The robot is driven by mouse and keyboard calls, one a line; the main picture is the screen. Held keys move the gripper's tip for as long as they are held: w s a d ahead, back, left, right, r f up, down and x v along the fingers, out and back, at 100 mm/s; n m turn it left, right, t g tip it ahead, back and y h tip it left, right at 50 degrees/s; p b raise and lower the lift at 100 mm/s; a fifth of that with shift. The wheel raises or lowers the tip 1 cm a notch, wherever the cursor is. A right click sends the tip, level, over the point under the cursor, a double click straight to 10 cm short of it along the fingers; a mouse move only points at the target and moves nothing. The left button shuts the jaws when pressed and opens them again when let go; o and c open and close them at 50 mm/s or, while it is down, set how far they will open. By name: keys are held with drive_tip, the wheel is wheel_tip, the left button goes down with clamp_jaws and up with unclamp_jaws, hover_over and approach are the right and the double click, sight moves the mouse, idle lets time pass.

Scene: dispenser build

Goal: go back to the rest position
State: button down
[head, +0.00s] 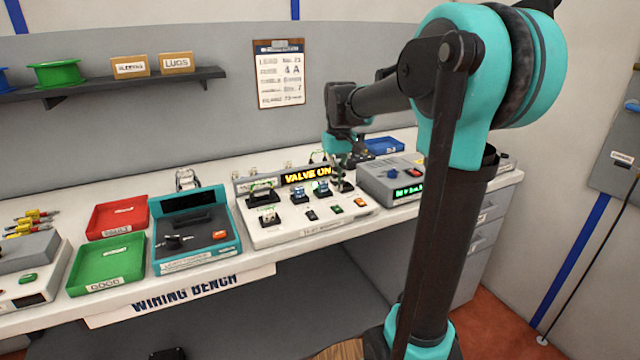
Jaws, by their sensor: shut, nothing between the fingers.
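My arm rises at the right of the head view and reaches back over the bench. My gripper (343,182) points down at the right end of the white control panel (270,236). It is small and dark in the view. Its fingers look closed, with nothing seen between them. I cannot tell whether the fingertips touch the panel. The panel's display (307,175) reads "VALVE ON".
On the white bench (25,317) stand a teal-framed station (195,263), a red tray (117,216), a green tray (106,264), a grey box (392,182) and a blue tray (384,146). A shelf (110,84) and a clipboard (279,75) are on the back wall.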

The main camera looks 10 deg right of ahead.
drive_tip(key=s+d+f+m+t, duration=0.1)
drive_tip(key=s+d+f+t, duration=0.1)
drive_tip(key=s+f, duration=0.7)
drive_tip(key=s+d+f+m+t, duration=0.1)
drive_tip(key=s+f+m+t, duration=0.1)
drive_tip(key=s+f, duration=0.7)
drive_tip(key=s, duration=0.3)
drive_tip(key=shift+s+d, duration=0.15)
drive_tip(key=shift+d, duration=0.25)
